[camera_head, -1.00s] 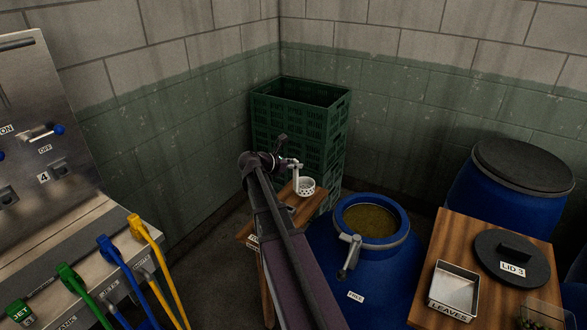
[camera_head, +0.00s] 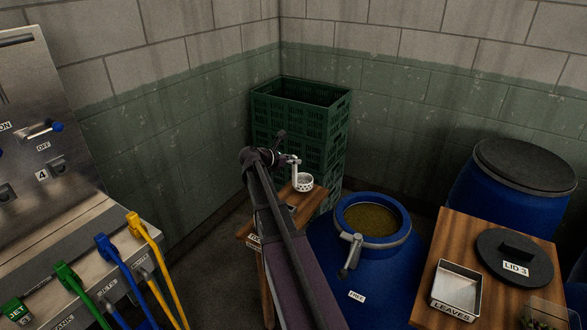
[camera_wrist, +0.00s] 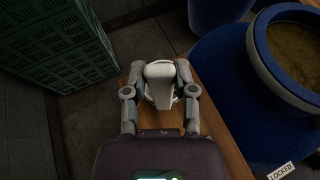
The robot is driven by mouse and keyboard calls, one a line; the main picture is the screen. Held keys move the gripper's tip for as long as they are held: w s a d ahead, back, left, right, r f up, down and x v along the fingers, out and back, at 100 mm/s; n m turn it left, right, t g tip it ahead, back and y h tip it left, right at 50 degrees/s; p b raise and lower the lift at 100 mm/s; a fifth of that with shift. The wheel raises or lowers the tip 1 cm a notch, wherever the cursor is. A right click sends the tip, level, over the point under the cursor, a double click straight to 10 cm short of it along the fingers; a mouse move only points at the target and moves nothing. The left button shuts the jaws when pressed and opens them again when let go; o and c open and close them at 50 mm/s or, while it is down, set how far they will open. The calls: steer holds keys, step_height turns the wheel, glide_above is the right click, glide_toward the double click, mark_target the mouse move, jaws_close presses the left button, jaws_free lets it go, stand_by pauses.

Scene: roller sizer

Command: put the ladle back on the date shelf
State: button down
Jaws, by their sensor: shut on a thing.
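The ladle (camera_head: 304,183) has a pale perforated cup and an upright handle. My gripper (camera_head: 284,161) is shut on the upper part of the handle, so the cup hangs below and to the right of it. In the wrist view, my gripper (camera_wrist: 161,85) has a finger on each side of the pale ladle handle (camera_wrist: 160,73). The wooden shelf (camera_head: 309,207) is under the cup and partly hidden by my arm. It also shows in the wrist view (camera_wrist: 215,112). I cannot tell whether the cup touches the wood.
Green stacked crates (camera_head: 300,125) stand behind the shelf in the corner. An open blue barrel (camera_head: 385,275) with brownish contents and a clamp stands close to its right. A wooden table (camera_head: 480,240) at right holds a leaves tray and a lid. A lever panel (camera_head: 75,280) is at left.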

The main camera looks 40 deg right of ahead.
steer(key=shift+f+b, duration=0.85)
steer(key=shift+f, duration=0.55)
steer(key=shift+c, duration=2.1)
jaws_free()
steer(key=shift+r, duration=0.1)
steer(key=shift+r, duration=0.15)
steer(key=p+v, duration=0.4)
steer(key=v, duration=0.8)
steer(key=shift+p, duration=0.35)
